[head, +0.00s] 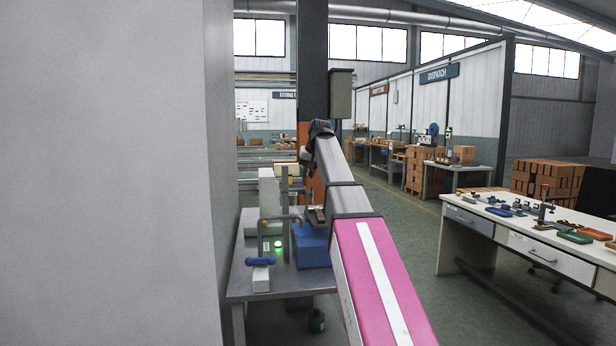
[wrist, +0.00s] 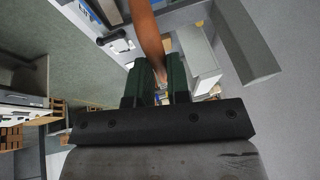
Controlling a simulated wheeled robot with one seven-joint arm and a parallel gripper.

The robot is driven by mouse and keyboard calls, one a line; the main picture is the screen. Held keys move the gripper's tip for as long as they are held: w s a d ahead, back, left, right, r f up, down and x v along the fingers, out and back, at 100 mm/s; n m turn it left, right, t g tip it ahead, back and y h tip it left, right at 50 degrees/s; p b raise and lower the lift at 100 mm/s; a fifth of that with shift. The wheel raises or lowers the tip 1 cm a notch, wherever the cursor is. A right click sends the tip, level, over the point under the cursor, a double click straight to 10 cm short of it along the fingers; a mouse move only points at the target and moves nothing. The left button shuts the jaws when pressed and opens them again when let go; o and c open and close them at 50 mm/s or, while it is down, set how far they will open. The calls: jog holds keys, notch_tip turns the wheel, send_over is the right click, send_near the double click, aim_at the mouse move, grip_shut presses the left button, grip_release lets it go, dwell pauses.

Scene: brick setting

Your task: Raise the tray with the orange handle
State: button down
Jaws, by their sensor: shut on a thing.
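An orange bar (wrist: 149,35), which looks like the tray's handle, runs down between the dark green fingers of my gripper (wrist: 158,80) in the wrist view. The gripper is shut on it. The tray itself is not clearly made out. A pale box-like shape (wrist: 196,52) lies beyond the fingers, and I cannot tell whether it belongs to the tray. In the head view my arm reaches over the grey metal bench, and its links hide the grip and much of what is behind.
The grey bench (head: 245,283) carries a blue block (head: 311,247), a lit green lamp (head: 278,246) and a blue-handled fixture (head: 260,262). A large grey wall (head: 105,170) stands close at left. A white desk (head: 505,237) with small parts stands at right. The floor between is open.

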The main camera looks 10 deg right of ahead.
jog(key=c, duration=1.1)
grip_release()
jog(key=shift+r, duration=0.2)
jog(key=v, duration=1)
jog(key=shift+r, duration=0.4)
jog(key=shift+s, duration=0.2)
